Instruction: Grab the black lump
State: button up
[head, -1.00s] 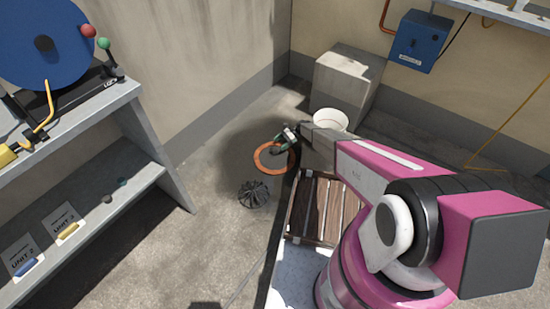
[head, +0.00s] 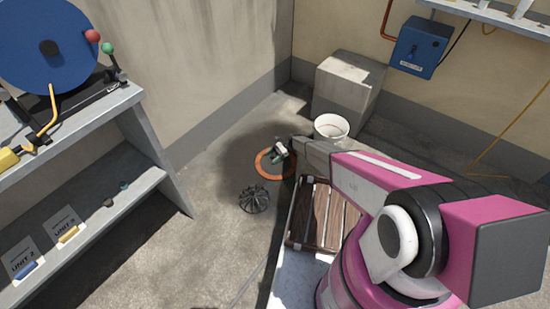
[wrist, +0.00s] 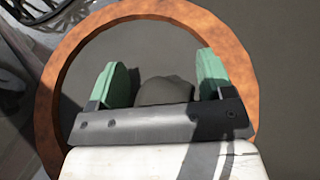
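The black lump (wrist: 164,91) is a dark, rounded piece inside an orange ring (wrist: 48,100) on the grey floor. In the wrist view it shows between the two green finger pads of my gripper (wrist: 168,84), with gaps at both sides, and its near part is hidden by the gripper's dark crossbar. My gripper is open. In the head view my gripper (head: 281,150) is over the far right part of the orange ring (head: 261,168), and the lump cannot be made out there.
A dark wire cage (head: 254,200) lies on the floor near the ring. A white bucket (head: 331,127) and a concrete block (head: 347,85) stand behind. A slatted wooden crate (head: 322,215) is to the right. A grey shelf unit (head: 150,150) stands left; floor between is clear.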

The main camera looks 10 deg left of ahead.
jog(key=c, duration=0.8)
jog(key=shift+r, duration=0.1)
